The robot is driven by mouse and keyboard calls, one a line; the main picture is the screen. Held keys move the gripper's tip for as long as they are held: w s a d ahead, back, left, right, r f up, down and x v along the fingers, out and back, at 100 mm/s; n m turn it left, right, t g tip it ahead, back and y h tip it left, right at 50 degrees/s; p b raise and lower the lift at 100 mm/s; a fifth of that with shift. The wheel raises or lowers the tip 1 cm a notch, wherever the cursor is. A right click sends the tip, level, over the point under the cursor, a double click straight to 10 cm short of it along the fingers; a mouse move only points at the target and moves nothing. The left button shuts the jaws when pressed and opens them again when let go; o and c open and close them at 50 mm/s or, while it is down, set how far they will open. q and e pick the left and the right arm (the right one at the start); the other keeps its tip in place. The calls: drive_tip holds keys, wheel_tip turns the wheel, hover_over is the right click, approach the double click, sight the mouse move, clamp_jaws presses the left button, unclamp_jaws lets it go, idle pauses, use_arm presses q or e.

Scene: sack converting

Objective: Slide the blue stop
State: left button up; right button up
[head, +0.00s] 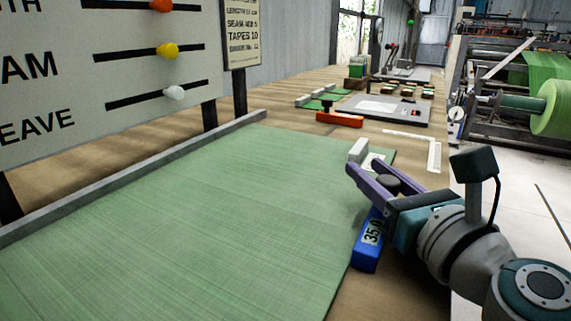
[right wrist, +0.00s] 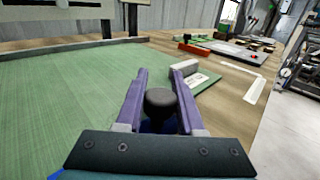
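Most of the blue body is hidden there below the knob and gripper. My left gripper is in neither view.
The green sheet (head: 200,205) covers the near table, with a grey rail (head: 130,180) along its far left side. A pale grey block (head: 358,150) stands just beyond my fingertips. An orange-red bar (head: 340,119) lies farther back. A slider board (head: 100,75) stands at left.

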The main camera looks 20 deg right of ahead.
clamp_jaws()
idle(0.9)
